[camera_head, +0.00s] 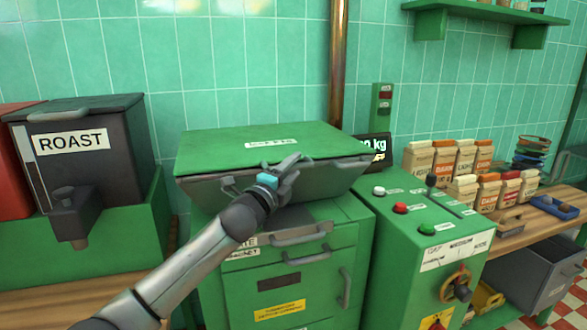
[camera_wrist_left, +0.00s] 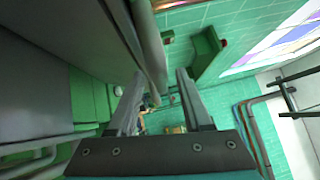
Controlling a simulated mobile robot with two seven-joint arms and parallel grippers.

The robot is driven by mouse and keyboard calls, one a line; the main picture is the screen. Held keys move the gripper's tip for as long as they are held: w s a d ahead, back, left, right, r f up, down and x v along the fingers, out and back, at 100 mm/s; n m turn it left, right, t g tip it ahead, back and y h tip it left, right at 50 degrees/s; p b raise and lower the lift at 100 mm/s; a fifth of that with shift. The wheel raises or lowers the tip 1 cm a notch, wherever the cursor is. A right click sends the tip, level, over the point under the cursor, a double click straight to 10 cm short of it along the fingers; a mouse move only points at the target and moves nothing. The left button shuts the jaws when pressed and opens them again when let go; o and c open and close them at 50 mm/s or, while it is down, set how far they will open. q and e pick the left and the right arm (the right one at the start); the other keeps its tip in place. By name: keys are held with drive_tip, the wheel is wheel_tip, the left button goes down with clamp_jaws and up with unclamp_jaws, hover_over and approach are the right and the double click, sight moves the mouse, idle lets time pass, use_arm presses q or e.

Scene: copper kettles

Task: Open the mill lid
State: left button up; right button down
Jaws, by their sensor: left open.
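The mill's lid (camera_head: 262,140) is a flat green panel with a white label, lying shut on top of the green mill cabinet (camera_head: 335,240). A grey bar handle (camera_head: 335,160) runs along the lid's front edge. My left gripper (camera_head: 291,163) is at the front of the lid, close to the handle. In the left wrist view its two fingers (camera_wrist_left: 159,78) are apart with nothing held between them. A grey bar (camera_wrist_left: 150,45) lies close to the left finger there; I cannot tell whether they touch. My right gripper is not in view.
A black hopper labelled ROAST (camera_head: 95,140) stands at the left. A green control box (camera_head: 425,225) with coloured buttons stands close at the right. Paper bags (camera_head: 465,160) stand on a wooden bench further right. A copper pipe (camera_head: 338,70) rises behind the lid.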

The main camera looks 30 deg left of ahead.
use_arm(q)
drive_tip(key=shift+w, duration=0.3)
clamp_jaws()
idle(0.3)
idle(1.1)
